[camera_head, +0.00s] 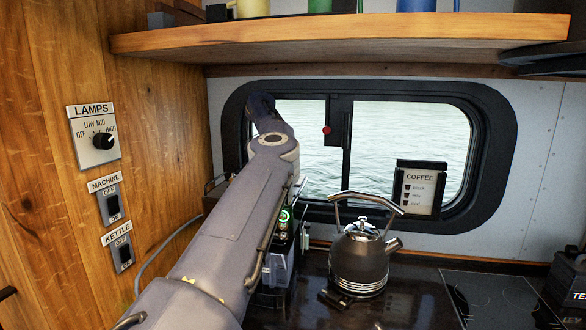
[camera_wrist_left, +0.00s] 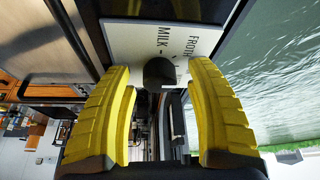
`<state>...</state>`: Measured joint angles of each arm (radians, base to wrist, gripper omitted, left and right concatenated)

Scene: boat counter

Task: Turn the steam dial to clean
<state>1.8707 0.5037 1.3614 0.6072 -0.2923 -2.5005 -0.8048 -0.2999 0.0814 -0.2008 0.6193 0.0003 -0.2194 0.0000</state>
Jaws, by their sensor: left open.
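The steam dial (camera_wrist_left: 160,73) is a black knob on a pale plate in the left wrist view. The words FROTH and MILK are legible on the plate (camera_wrist_left: 130,45); no CLEAN label is readable, and the knob's setting cannot be told. My left gripper (camera_wrist_left: 159,82) has two yellow fingers, open, one on each side of the knob. Whether either finger touches it cannot be told. In the head view my left arm covers much of the coffee machine (camera_head: 274,270), and the dial and left gripper are hidden. My right gripper is not in view.
A dark kettle (camera_head: 360,262) stands right of the machine on the dark counter (camera_head: 400,312). A wooden shelf (camera_head: 340,40) hangs above the window. On the wooden left wall are a LAMPS dial (camera_head: 103,141), a MACHINE switch (camera_head: 113,205) and a KETTLE switch (camera_head: 123,253).

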